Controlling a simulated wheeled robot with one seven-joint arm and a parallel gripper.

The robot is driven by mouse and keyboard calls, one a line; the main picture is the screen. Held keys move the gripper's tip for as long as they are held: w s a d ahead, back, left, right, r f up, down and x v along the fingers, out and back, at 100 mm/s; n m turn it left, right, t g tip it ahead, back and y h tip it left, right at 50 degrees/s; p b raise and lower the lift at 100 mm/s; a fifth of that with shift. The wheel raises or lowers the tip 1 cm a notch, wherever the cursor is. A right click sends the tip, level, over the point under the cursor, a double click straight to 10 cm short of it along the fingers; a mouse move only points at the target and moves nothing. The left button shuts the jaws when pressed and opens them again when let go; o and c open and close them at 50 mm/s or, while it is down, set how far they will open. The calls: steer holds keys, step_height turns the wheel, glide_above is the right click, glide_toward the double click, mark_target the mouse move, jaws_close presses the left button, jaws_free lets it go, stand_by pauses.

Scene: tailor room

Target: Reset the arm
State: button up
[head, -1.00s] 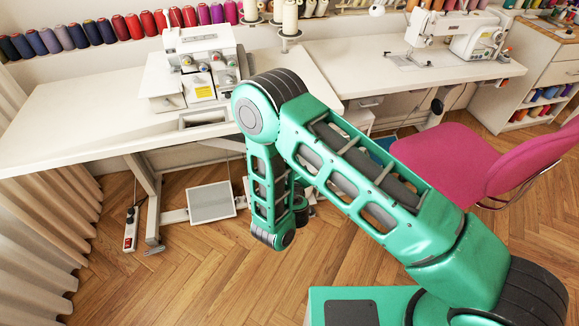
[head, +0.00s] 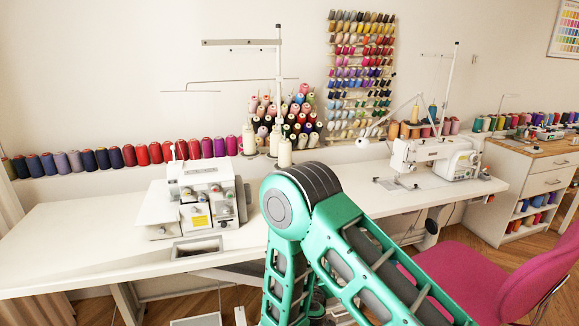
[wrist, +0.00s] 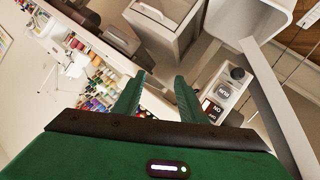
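My green arm (head: 345,240) is folded at the lower middle of the head view, with its grey-capped elbow in front of the long white table (head: 75,235). My gripper is not visible in the head view. In the wrist view, my gripper (wrist: 158,92) shows two green fingers that stand apart with nothing between them. Past the fingers are a grey box-like unit, a table leg and a small panel with ON and OFF buttons (wrist: 212,108).
A serger (head: 195,200) and a sewing machine (head: 435,160) stand on the white tables. A pink chair (head: 480,285) is at the lower right. Thread spools (head: 130,155) line the wall, and a drawer cabinet (head: 530,185) is at the right.

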steer(key=s+d+r+m+g+h, duration=0.15)
steer(key=d+r, duration=0.25)
steer(key=d, duration=0.4)
steer(key=s+d+r+m+g+h, duration=0.1)
steer(key=d+r+m+g+h, duration=0.2)
steer(key=d, duration=0.5)
steer(key=s+d+r+m+g+h, duration=0.1)
steer(key=d+r+m+g, duration=0.1)
steer(key=d+r, duration=0.45)
steer(key=s+d+r+m+g, duration=0.2)
steer(key=s+d+m+g, duration=0.1)
steer(key=s+d, duration=0.5)
steer(key=s+d+r+m+g+y, duration=0.1)
steer(key=s+d+r+g+y, duration=0.15)
steer(key=s, duration=0.35)
steer(key=s+d+r+g+y, duration=0.1)
steer(key=s+d, duration=0.2)
steer(key=s, duration=0.4)
steer(key=s+a+r+y, duration=0.2)
steer(key=s, duration=0.6)
steer(key=s+a+r+y, duration=0.2)
steer(key=s+r+y, duration=0.1)
steer(key=s, duration=0.5)
steer(key=shift+s+a+n+g, duration=0.3)
steer(key=shift+s+a+n, duration=0.05)
steer(key=shift+a, duration=0.05)
steer(key=shift+c, duration=0.9)
